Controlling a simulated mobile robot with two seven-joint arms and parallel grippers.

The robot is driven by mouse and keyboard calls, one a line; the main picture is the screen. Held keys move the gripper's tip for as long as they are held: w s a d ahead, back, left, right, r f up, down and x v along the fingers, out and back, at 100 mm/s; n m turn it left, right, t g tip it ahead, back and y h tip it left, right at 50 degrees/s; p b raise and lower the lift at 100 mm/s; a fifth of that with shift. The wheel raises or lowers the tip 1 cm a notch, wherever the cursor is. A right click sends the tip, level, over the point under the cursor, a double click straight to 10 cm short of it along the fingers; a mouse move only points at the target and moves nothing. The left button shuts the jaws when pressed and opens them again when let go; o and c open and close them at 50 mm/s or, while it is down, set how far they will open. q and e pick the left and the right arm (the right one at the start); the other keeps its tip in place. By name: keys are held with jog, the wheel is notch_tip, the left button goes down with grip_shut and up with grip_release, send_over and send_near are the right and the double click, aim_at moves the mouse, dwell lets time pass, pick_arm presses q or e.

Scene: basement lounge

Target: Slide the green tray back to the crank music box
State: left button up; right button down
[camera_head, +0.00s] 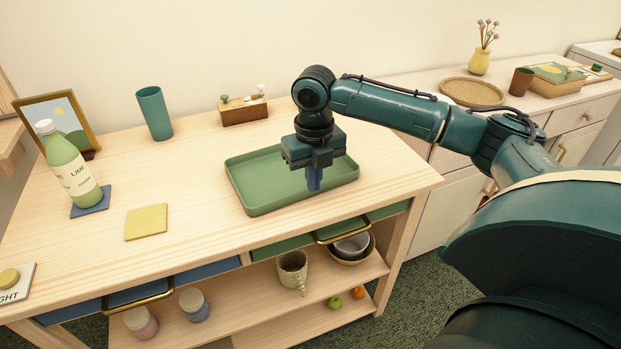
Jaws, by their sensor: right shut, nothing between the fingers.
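The green tray (262,201) lies flat on the wooden table, right of the middle and near the front edge. It looks empty. The crank music box (243,112), a small wooden box with a green knob and a crank on top, stands at the back of the table, behind the tray and apart from it. My right gripper (314,183) points down over the tray's right half, its fingers shut and empty. I cannot tell whether the fingertips touch the tray's floor. My left gripper is out of view.
On the table (205,205) are a green cup (154,112), a lime bottle (70,168) on a blue coaster, a yellow coaster (146,222) and a picture frame (58,119). Bare tabletop lies between the tray and the music box. A sideboard (412,93) stands behind right.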

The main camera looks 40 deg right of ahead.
aim_at(306, 205)
notch_tip(306, 205, down, 8)
jog(key=shift+r, duration=0.1)
jog(key=w, duration=0.3)
jog(key=shift+d+r, duration=0.1)
jog(key=shift+d, duration=0.15)
jog(key=shift+w+d, duration=0.15)
jog(key=shift+w, duration=0.3)
